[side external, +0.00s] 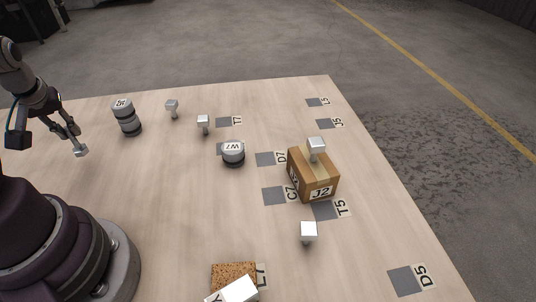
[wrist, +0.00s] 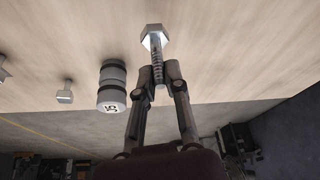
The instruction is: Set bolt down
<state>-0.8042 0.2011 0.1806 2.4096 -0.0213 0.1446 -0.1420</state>
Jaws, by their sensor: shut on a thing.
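My gripper (side external: 73,141) is at the left of the table in the side view, near its left edge. It is shut on the shank of a silver hex-head bolt (side external: 81,151), whose head points away from the fingers. In the wrist view the bolt (wrist: 155,38) extends from between the fingertips (wrist: 158,72), with the threaded shank partly hidden by them. The bolt is tilted. I cannot tell whether its head touches the wooden table (side external: 160,200).
A banded grey cylinder (side external: 127,119) stands close by to the right. Other bolts stand at the back (side external: 172,106), (side external: 203,122) and front right (side external: 308,231); one (side external: 316,146) is on box J2 (side external: 312,178). Cylinder W7 (side external: 233,155) is mid-table. The left-centre is clear.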

